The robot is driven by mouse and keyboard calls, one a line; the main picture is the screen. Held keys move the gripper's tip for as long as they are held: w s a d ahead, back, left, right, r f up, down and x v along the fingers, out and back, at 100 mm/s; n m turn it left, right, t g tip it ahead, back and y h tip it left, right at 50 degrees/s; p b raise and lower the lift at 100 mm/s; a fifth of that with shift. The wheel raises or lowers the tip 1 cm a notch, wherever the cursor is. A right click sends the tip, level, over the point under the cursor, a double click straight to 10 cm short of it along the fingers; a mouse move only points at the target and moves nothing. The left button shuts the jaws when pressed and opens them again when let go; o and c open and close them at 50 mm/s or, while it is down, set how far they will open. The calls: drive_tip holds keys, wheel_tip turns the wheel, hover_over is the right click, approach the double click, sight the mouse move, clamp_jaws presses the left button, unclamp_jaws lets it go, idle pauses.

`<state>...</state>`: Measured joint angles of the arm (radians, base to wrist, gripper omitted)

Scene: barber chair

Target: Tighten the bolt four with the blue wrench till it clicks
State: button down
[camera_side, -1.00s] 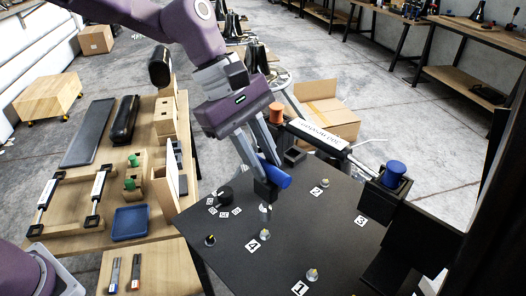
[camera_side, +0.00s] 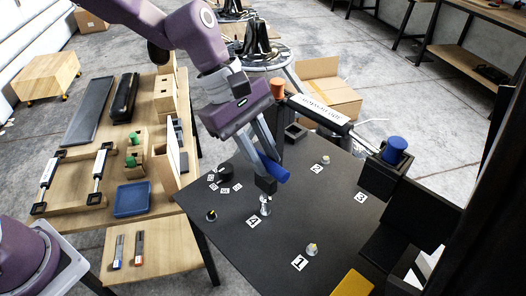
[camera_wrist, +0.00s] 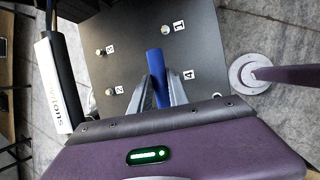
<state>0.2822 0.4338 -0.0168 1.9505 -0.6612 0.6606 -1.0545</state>
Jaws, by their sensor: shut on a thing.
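My gripper (camera_side: 268,165) is shut on the blue wrench (camera_side: 274,168), holding it by its handle over the black table. The wrench's dark head points down, and its silver tip meets bolt four (camera_side: 266,210) beside the label 4 (camera_side: 254,222); the exact fit is too small to tell. In the wrist view, the blue handle (camera_wrist: 158,78) lies between my fingers (camera_wrist: 160,92), and bolt four is hidden behind them. The label 4 (camera_wrist: 189,75) shows to the right.
Bolts one (camera_side: 312,248) and two (camera_side: 326,159) stand apart on the black table (camera_side: 230,245). A cylinder with a white label (camera_side: 320,113) runs along the far side. A blue-topped post (camera_side: 397,150) stands at right.

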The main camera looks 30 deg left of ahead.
drive_tip(key=shift+f, duration=0.7)
idle(0.4)
drive_tip(key=shift+w+m+g, duration=0.2)
drive_tip(key=shift+m+g, duration=0.2)
drive_tip(key=shift+m, duration=0.5)
drive_tip(key=m+g, duration=0.1)
drive_tip(key=m, duration=0.2)
drive_tip(key=shift+w+m+g, duration=0.1)
drive_tip(key=shift+m+g, duration=0.4)
drive_tip(key=shift+m, duration=0.5)
drive_tip(key=m+g+y, duration=0.1)
drive_tip(key=m, duration=0.1)
drive_tip(key=shift+m, duration=0.3)
